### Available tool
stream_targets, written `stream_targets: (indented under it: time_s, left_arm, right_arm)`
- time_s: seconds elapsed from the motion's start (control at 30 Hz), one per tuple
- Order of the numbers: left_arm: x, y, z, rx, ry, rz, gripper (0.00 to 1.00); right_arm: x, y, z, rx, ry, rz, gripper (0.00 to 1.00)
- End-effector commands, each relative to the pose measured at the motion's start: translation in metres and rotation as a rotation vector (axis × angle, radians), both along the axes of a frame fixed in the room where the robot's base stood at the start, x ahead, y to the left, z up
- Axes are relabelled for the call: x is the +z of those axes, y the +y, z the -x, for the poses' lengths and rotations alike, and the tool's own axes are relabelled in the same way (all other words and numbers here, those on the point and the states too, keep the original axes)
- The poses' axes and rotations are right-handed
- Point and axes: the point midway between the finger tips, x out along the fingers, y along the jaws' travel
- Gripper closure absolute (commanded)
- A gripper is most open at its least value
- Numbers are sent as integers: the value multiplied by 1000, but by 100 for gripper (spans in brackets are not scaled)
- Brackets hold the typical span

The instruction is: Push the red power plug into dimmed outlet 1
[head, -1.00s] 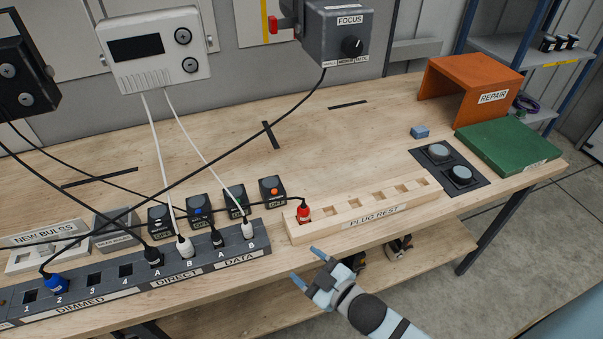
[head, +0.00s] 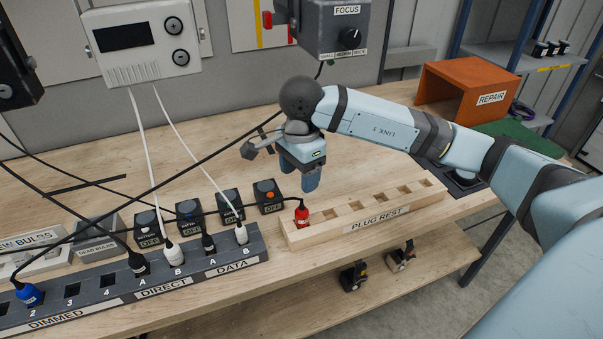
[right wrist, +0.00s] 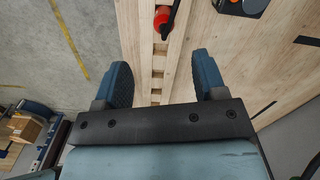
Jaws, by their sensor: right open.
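The red power plug (head: 302,214) stands in the left end of the wooden plug rest (head: 345,224), its black cord running left. My right gripper (head: 301,180) is above and behind the plug rest in the head view, open and empty. In the right wrist view the open fingers (right wrist: 163,78) lie either side of the plug rest's row of holes, with the red plug (right wrist: 162,20) ahead of them. The dimmed outlets are on the dark strip (head: 80,306). My left gripper is not in view.
A blue plug (head: 28,294) sits in dimmed outlet 2; outlets 3 and 4 are empty. White and black plugs fill the direct and data outlets. Several small switch boxes (head: 189,214) stand behind the strip. Cords hang across the left half. An orange repair box (head: 470,90) stands at right.

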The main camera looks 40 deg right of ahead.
Motion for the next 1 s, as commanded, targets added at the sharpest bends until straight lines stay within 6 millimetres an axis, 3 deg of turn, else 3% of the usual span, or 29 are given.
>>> stream_targets:
  time_s: [0.17,0.7,1.0]
  left_arm:
    - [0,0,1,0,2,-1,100]
    - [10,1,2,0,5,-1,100]
    - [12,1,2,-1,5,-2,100]
  right_arm:
    - [-6,-9,-2,-2,-9,45,35]
    - [-105,-8,-1,-2,-6,40,35]
    - [-132,-8,-2,-2,-10,38,35]
